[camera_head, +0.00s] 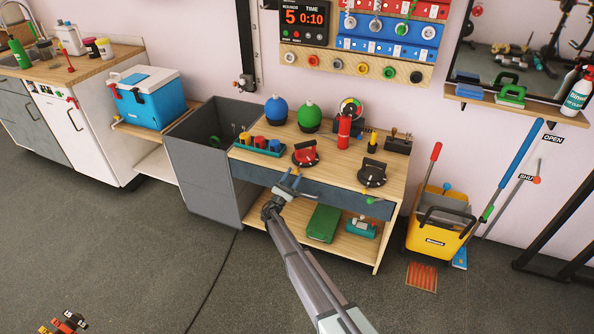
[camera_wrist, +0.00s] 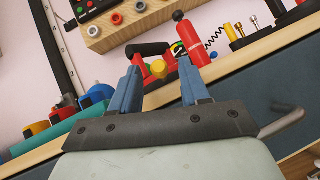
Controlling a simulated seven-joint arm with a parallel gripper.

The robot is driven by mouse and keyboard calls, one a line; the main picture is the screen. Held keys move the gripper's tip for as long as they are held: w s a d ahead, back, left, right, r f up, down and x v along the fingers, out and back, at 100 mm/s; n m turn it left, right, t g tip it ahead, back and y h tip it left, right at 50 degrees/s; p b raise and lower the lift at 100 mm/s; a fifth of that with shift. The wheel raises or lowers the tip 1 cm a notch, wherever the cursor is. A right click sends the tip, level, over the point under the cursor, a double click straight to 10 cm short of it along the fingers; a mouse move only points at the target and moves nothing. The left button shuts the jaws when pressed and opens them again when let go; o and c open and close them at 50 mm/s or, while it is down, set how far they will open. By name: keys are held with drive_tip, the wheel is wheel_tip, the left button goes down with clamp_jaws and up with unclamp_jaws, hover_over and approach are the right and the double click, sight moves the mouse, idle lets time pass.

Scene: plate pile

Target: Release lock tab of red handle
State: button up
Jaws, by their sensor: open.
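A red device with a black handle (camera_head: 305,153) sits on the wooden workbench near its front edge. In the wrist view its red body and black grip (camera_wrist: 150,49) show beyond my fingers, with a yellow knob (camera_wrist: 158,68) between them that may be the lock tab. My gripper (camera_head: 291,182) is open and empty, in front of the bench edge and below the red device. In the wrist view the fingers (camera_wrist: 161,72) stand either side of the knob in the picture; no contact is clear.
The bench (camera_head: 375,208) has a drawer with a bar handle (camera_wrist: 283,121). A red cylinder (camera_head: 344,132) stands behind right, and a black-handled device (camera_head: 372,173) to the right. A rack of coloured pieces (camera_head: 259,147) is left. A grey bin (camera_head: 195,165) adjoins the bench.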

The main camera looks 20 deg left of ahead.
drive_tip(key=v, duration=0.9)
drive_tip(key=shift+s, duration=0.15)
drive_tip(key=s+d+f+m+g+h, duration=0.2)
drive_tip(key=s+d+f+m+g, duration=0.1)
drive_tip(key=d+f+m+g, duration=0.7)
drive_tip(key=s+d+f+m+g+y, duration=0.1)
drive_tip(key=s+d+f+m+g, duration=0.1)
drive_tip(key=s+d+f+g, duration=0.45)
drive_tip(key=s+d+f+m+g+y, duration=0.1)
drive_tip(key=s+d+m+g, duration=0.2)
drive_tip(key=s+d, duration=0.75)
drive_tip(key=s+d+r+m+g+y, duration=0.2)
drive_tip(key=s+d+m+g+y, duration=0.2)
drive_tip(key=s+d, duration=1.2)
drive_tip(key=s+d+r+m+g+y, duration=0.2)
drive_tip(key=s+d+m+g+y, duration=0.2)
drive_tip(key=s+d, duration=1.2)
drive_tip(key=s+m+g, duration=0.3)
drive_tip(key=s+m, duration=0.2)
drive_tip(key=s, duration=0.1)
drive_tip(key=shift+s+g, duration=0.25)
drive_tip(key=shift+g, duration=0.1)
